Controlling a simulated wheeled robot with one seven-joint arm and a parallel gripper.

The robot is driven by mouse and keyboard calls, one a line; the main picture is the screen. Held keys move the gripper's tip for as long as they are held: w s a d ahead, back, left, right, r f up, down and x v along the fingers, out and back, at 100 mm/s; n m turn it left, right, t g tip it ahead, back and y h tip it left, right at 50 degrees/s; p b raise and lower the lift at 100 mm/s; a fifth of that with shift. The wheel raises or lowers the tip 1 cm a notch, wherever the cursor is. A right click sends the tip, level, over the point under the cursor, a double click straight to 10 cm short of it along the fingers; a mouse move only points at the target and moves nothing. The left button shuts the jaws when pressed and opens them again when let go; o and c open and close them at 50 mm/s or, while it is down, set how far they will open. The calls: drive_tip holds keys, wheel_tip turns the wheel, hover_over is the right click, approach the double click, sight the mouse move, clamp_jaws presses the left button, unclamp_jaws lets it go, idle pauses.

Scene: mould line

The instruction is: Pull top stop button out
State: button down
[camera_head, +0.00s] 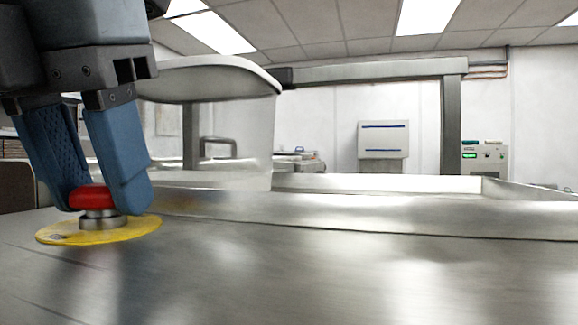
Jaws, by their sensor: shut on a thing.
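The stop button (92,196) is a red mushroom cap on a short metal collar, at the left of the head view. A round yellow plate (100,233) lies under it on the flat metal surface. My gripper (97,205) points down over the button. Its two blue fingers are shut on the red cap, one on each side. The right finger stands in front of the plate's edge. Part of the cap is hidden between the fingers. I cannot tell whether the button is pressed in or out.
The bare metal surface (330,280) spreads to the right and is clear. A raised metal rim (400,212) runs behind it. A metal frame (455,110) and a curved pale part (215,80) rise behind. A control box (484,160) stands at far right.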

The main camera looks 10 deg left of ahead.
drive_tip(key=shift+r, duration=0.6)
drive_tip(key=c, duration=0.6)
unclamp_jaws()
drive_tip(key=shift+b+v, duration=0.55)
drive_tip(key=shift+v, duration=3.3)
